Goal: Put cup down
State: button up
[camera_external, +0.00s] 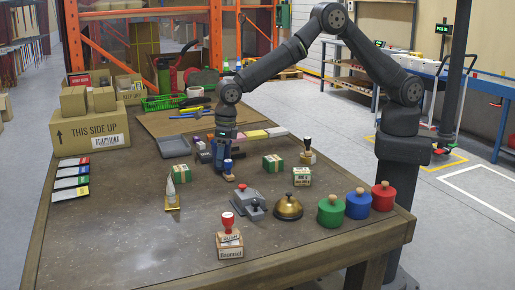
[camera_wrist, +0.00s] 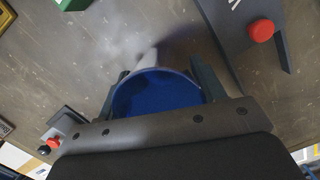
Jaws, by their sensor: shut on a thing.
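The cup (camera_wrist: 158,92) fills the middle of the wrist view, with its round blue inside facing the camera. My gripper (camera_wrist: 158,88) has one finger on each side of it and is shut on it. In the external view my gripper (camera_external: 226,160) points down over the middle of the table, with small blue and tan parts at its tips. I cannot tell whether the cup's base touches the table. A dark shadow lies beside it.
A grey device with a red knob (camera_wrist: 261,30) lies to the right in the wrist view. On the table (camera_external: 110,235) are a brass bell (camera_external: 288,207), a red-handled stamp (camera_external: 229,240), and green boxes (camera_external: 182,173). The front left is clear.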

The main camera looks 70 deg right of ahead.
jog(key=shift+f, duration=0.45)
jog(key=shift+f, duration=0.15)
jog(key=o, duration=0.7)
jog(key=r, duration=0.4)
jog(key=s+r, duration=0.1)
jog(key=r, duration=0.7)
jog(key=shift+s+d+r, duration=0.1)
jog(key=shift+s+d, duration=0.2)
jog(key=shift+d, duration=0.05)
